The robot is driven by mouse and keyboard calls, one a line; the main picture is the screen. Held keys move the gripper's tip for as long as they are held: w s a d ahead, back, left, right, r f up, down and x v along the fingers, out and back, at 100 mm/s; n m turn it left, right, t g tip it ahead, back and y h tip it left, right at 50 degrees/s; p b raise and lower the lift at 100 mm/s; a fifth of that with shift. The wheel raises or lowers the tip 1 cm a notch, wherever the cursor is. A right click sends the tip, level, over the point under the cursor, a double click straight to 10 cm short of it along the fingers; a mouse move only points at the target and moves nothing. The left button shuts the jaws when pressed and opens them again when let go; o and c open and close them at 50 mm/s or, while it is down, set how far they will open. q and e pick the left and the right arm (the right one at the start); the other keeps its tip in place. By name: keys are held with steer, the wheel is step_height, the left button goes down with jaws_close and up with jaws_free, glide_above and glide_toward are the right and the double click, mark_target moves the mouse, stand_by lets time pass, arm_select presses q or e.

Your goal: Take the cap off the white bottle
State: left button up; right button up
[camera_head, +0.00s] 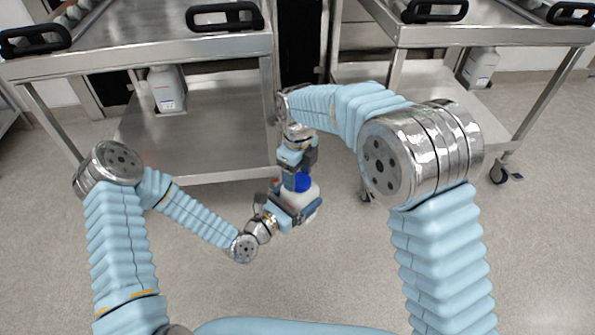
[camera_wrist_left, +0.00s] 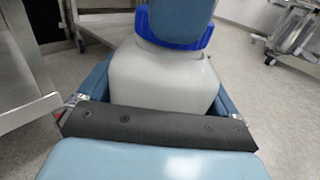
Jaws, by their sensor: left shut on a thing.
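The white bottle (camera_head: 313,199) is held upright or nearly so in front of me, in the air, between my two arms. My left gripper (camera_head: 297,206) is shut around its body from the lower left. The bottle body (camera_wrist_left: 163,78) fills the middle of the left wrist view, between the finger pads. The blue cap (camera_head: 302,183) is on top of the bottle. My right gripper (camera_head: 299,172) comes down from above, at the cap.
A steel cart (camera_head: 215,130) stands at the back left with another white bottle (camera_head: 167,90) on its lower shelf. A second cart (camera_head: 430,90) at the back right holds a similar bottle (camera_head: 480,68). The floor (camera_head: 330,270) around my grippers is clear.

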steer(key=c, duration=0.6)
steer(key=n, duration=0.4)
steer(key=shift+s, duration=0.2)
steer(key=shift+c, duration=0.2)
steer(key=n, duration=0.3)
steer(key=shift+s, duration=0.1)
steer(key=n, duration=0.7)
steer(key=shift+s, duration=0.2)
steer(key=n, duration=0.6)
steer(key=shift+s+d, duration=0.1)
steer(key=shift+d, duration=0.15)
steer(key=n, duration=0.6)
steer(key=shift+d+n, duration=0.25)
steer(key=shift+n, duration=0.15)
steer(key=n, duration=0.6)
steer(key=shift+d+r+n, duration=0.1)
steer(key=shift+d+n, duration=0.05)
steer(key=shift+n, duration=0.15)
steer(key=n, duration=0.6)
steer(key=shift+w+d, duration=0.1)
steer(key=shift+w, duration=0.25)
steer(key=n, duration=0.3)
steer(key=shift+w, duration=0.1)
steer(key=n, duration=0.6)
steer(key=shift+w, duration=0.2)
steer(key=n, duration=0.5)
steer(key=shift+w+a+n, duration=0.1)
steer(key=shift+a+n, duration=0.15)
steer(key=shift+n, duration=0.05)
